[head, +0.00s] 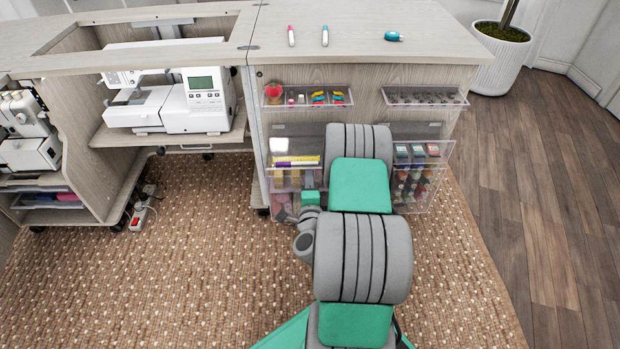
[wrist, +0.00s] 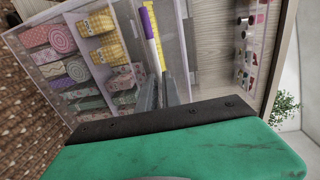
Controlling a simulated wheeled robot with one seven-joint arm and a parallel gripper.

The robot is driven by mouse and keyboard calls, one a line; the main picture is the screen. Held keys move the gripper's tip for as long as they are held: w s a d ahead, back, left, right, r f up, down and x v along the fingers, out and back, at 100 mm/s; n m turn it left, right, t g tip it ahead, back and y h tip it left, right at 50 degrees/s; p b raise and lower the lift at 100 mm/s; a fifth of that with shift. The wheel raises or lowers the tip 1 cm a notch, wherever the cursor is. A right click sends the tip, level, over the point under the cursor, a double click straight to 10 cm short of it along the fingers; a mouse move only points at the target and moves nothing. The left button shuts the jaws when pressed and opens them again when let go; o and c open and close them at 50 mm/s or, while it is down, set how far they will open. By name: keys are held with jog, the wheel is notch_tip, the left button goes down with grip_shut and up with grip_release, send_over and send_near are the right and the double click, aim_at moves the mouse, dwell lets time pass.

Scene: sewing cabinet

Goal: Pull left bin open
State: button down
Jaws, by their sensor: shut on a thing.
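The left bin (head: 276,185) is a clear plastic bin on the front of the pale wood cabinet, left of my arm in the head view. Yellow and purple sewing items (head: 296,162) show at its top, and pinkish things lower down. In the wrist view, clear bin walls hold patterned rolls (wrist: 62,38) and yellow packs (wrist: 107,47); a purple-and-white marker (wrist: 150,28) and a yellow tape lie nearer my fingers. My gripper (wrist: 165,92) is shut at a clear wall of this bin. The exact contact is hard to make out, and my arm hides part of the bin in the head view.
The right bin (head: 424,152) with several small bottles is beside my arm. Two clear shelves (head: 308,104) (head: 425,104) sit above. A sewing machine (head: 170,105) stands to the left. Patterned carpet (head: 190,270) in front is open floor. A potted plant (head: 497,62) is at the right.

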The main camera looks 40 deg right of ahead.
jog(key=shift+s+f, duration=0.1)
jog(key=shift+f, duration=0.4)
jog(key=shift+a+f, duration=0.1)
jog(key=shift+f, duration=0.1)
dwell(0.3)
jog(key=c, duration=1.8)
grip_release()
jog(key=shift+s+b, duration=0.1)
jog(key=shift+b, duration=0.2)
jog(key=b+v, duration=0.1)
jog(key=v, duration=0.6)
jog(key=shift+s+a, duration=0.2)
jog(key=shift+a, duration=0.05)
